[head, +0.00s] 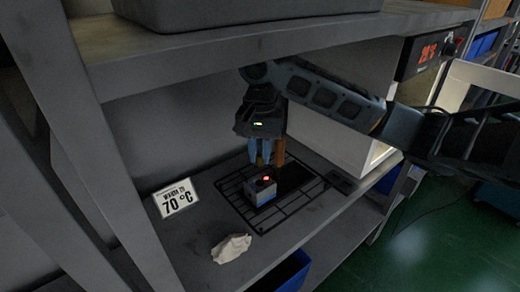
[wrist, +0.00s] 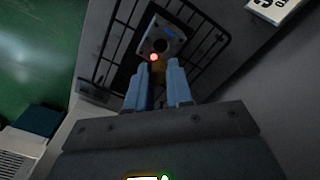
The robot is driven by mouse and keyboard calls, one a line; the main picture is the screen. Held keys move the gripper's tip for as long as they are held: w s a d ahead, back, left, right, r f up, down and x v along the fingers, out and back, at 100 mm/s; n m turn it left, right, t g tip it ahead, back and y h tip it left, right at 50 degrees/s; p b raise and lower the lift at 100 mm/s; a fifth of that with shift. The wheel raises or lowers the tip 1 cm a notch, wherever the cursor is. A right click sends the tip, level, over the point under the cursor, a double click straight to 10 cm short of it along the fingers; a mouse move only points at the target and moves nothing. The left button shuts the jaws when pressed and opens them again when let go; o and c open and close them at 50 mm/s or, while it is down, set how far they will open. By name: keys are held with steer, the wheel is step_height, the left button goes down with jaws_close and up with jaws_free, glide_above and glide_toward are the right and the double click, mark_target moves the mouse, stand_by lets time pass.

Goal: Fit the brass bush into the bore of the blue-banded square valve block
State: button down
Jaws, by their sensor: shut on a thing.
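My gripper (head: 266,160) points down over the valve block and is shut on the brass bush. The square valve block (head: 262,193) is grey with a blue band and sits on a black wire rack (head: 300,205). Its dark round bore shows in the wrist view on the block's top (wrist: 170,32). The bush appears above the block, apart from the bore. A red glowing spot shows by the block.
A grey shelf board (head: 230,47) hangs low over the workspace. A "70 °C" sign (head: 175,198) stands at the left. A crumpled pale cloth (head: 231,248) lies near the shelf's front edge. A white cabinet (head: 345,140) stands close at the right.

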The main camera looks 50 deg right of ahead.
mark_target(260, 165)
steer(key=shift+f+b, duration=1.4)
steer(key=shift+f, duration=1.15)
steer(key=shift+p, duration=0.65)
steer(key=shift+f, duration=0.65)
stand_by(0.3)
steer(key=c, duration=0.9)
jaws_free()
steer(key=shift+r+p, duration=0.6)
steer(key=shift+r, duration=3.3)
